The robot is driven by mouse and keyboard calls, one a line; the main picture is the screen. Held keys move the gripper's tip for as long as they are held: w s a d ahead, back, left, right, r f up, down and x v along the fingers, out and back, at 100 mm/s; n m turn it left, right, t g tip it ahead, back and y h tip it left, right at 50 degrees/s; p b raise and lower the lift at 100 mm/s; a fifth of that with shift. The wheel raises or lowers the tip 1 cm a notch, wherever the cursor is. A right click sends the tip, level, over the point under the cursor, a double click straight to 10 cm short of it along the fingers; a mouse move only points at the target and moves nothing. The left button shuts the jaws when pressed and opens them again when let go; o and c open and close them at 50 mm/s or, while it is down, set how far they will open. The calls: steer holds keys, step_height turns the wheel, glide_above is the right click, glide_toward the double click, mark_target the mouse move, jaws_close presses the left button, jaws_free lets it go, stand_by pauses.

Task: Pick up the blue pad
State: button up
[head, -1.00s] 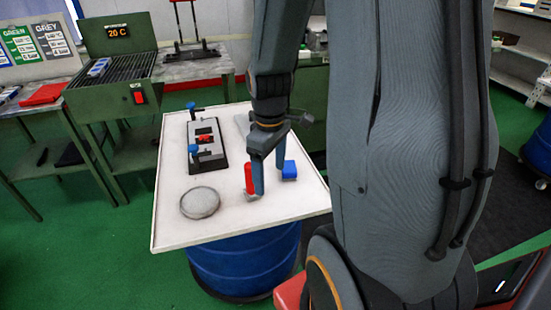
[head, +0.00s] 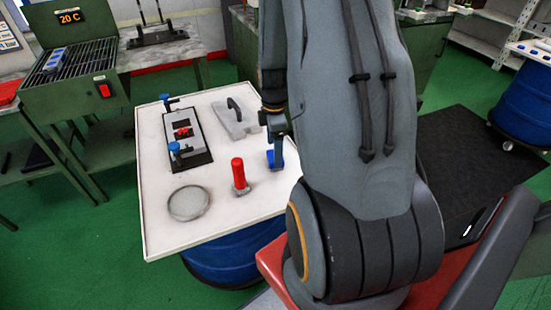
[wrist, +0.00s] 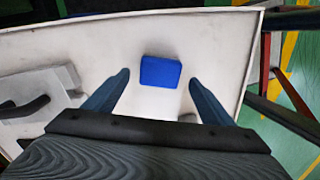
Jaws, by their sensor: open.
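The blue pad (wrist: 160,72) lies on the white tabletop (wrist: 215,40). In the wrist view it sits between and slightly beyond the tips of my open gripper (wrist: 159,79), with a gap on each side. In the head view the blue pad (head: 270,160) is partly hidden by my gripper (head: 277,150), which is over it at the table's right side. The fingers hold nothing. The exact height above the pad is hard to tell.
A red-handled tool (head: 239,173) stands just left of the pad. A round grey disc (head: 188,203), a clamp fixture (head: 187,140) and a grey float with a dark handle (head: 233,118) share the table. The table's front middle is clear.

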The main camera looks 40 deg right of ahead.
steer(key=shift+s+d+f+p, duration=0.15)
steer(key=shift+f+p, duration=0.35)
steer(key=shift+f, duration=1.55)
steer(key=c, duration=1.2)
steer(key=shift+r, duration=0.15)
step_height(320, 180, up, 10)
steer(key=shift+f+b, duration=0.1)
steer(key=shift+b, duration=0.75)
